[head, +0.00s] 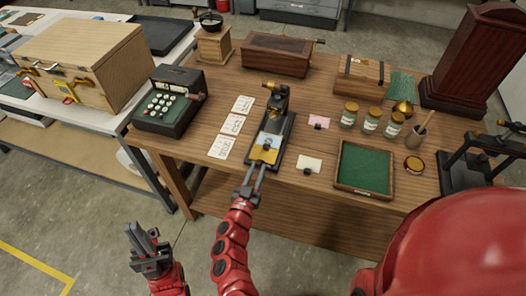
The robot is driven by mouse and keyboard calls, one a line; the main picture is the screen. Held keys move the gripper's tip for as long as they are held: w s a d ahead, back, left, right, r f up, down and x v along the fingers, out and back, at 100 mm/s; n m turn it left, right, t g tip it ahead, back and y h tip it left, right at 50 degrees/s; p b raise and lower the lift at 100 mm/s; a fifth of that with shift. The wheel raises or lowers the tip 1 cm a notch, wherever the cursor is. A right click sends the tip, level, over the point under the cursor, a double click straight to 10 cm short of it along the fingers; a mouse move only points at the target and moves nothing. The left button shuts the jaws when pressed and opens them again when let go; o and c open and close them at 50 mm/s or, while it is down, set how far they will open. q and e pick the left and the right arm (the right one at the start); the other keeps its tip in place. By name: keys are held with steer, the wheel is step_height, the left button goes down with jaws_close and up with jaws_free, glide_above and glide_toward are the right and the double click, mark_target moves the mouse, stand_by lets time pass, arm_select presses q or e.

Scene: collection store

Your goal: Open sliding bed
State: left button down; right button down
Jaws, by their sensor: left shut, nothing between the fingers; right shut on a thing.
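A small dark press with a brass-coloured top (275,97) stands on the wooden table. Its sliding bed (266,148) is at the near end of the dark base and carries a yellow and blue-grey piece. My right gripper (259,170) reaches in from the front and is shut at the near edge of the bed. The exact part between its fingers is too small to make out. My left gripper (140,232) is shut and empty, off the table's front left, over the floor.
White printed cards (232,125) lie left of the press. A dark calculating machine (171,99) stands further left. A green-lined tray (364,168), small cards (308,164) and lidded jars (370,120) are to the right. A wooden box (276,54) stands behind.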

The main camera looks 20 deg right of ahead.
steer(key=shift+v, duration=0.95)
steer(key=c, duration=0.7)
jaws_free()
